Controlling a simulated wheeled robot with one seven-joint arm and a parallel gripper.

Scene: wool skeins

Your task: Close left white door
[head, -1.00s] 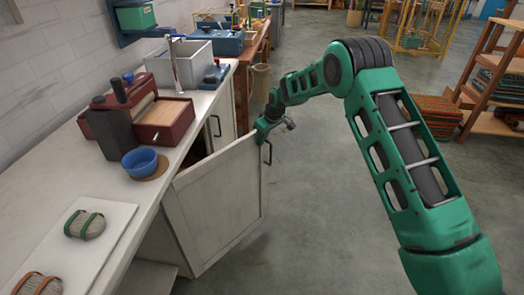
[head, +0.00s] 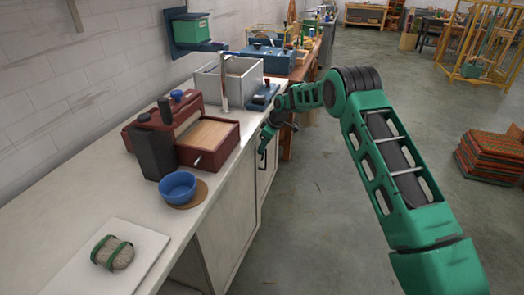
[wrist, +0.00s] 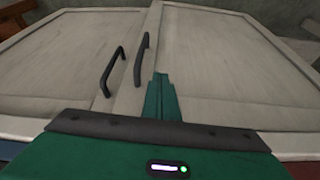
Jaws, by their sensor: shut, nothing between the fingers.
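The left white door (head: 226,232) is the near door of the white cabinet under the counter. It lies flush or nearly flush with the cabinet front; a small gap cannot be ruled out. In the wrist view the picture is upside down, so this door (wrist: 225,65) is on the right, with its dark handle (wrist: 141,58) near the seam. My gripper (head: 265,143) is shut and empty, at the door's handle-side edge. In the wrist view its green fingers (wrist: 161,98) overlap the door near the seam; contact is not certain.
The other white door (wrist: 70,65) looks shut, with its own handle (wrist: 112,70). The counter (head: 150,215) above holds a blue bowl (head: 178,186), a red wooden device (head: 210,142) and a grey skein (head: 115,254).

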